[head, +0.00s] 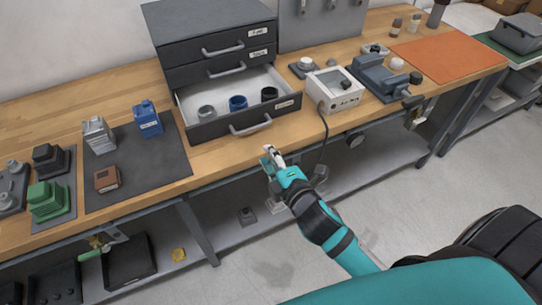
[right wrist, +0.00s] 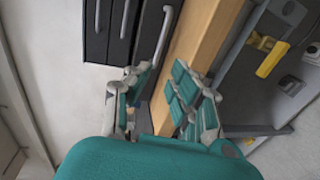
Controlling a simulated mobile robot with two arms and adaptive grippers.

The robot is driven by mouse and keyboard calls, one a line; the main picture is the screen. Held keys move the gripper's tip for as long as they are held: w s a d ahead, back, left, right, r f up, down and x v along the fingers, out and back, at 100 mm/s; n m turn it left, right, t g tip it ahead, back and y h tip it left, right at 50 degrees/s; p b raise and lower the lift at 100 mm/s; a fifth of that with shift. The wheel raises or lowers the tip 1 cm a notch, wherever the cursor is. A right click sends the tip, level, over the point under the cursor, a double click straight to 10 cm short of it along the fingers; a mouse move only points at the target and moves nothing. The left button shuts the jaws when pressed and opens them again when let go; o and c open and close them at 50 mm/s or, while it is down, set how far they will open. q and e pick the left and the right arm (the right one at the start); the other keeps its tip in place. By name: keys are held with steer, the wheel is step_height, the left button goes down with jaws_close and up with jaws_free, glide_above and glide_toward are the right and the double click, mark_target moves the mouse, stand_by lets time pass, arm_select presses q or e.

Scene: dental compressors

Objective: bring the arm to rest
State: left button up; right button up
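My right arm (head: 318,222) in teal and black reaches from the bottom right of the head view toward the workbench. Its gripper (head: 270,156) is just off the bench's front edge, below the open drawer's handle. In the right wrist view the two fingers of the gripper (right wrist: 157,82) are spread apart with nothing between them. My left gripper is in neither view.
A dark cabinet (head: 212,43) stands on the wooden bench (head: 222,150); its bottom drawer (head: 228,124) is open and holds three small round parts. A white control box (head: 334,91) sits right of it. Open floor (head: 410,205) lies in front of the bench.

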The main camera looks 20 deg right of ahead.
steer(key=shift+f, duration=0.1)
stand_by(0.4)
steer(key=s+d+f+m+g, duration=0.1)
steer(key=s+f+m+g, duration=0.15)
steer(key=f, duration=0.85)
steer(key=s+d+f+m+g, duration=0.15)
steer(key=s+f, duration=0.25)
steer(key=f, duration=0.7)
steer(key=s+f+m+g, duration=0.3)
steer(key=f, duration=0.8)
steer(key=s+f+m+g, duration=0.2)
steer(key=s+f, duration=0.4)
steer(key=s, duration=0.4)
steer(key=s+d+f+m+g, duration=0.1)
steer(key=s+f+m+g, duration=0.2)
steer(key=s+f, duration=0.4)
steer(key=s+d+f+m+g, duration=0.1)
steer(key=s+f+m, duration=0.3)
steer(key=s, duration=0.9)
step_height(320, 180, down, 3)
steer(key=shift+r+g+h, duration=0.1)
steer(key=shift+g+h, duration=0.2)
steer(key=shift+g, duration=0.5)
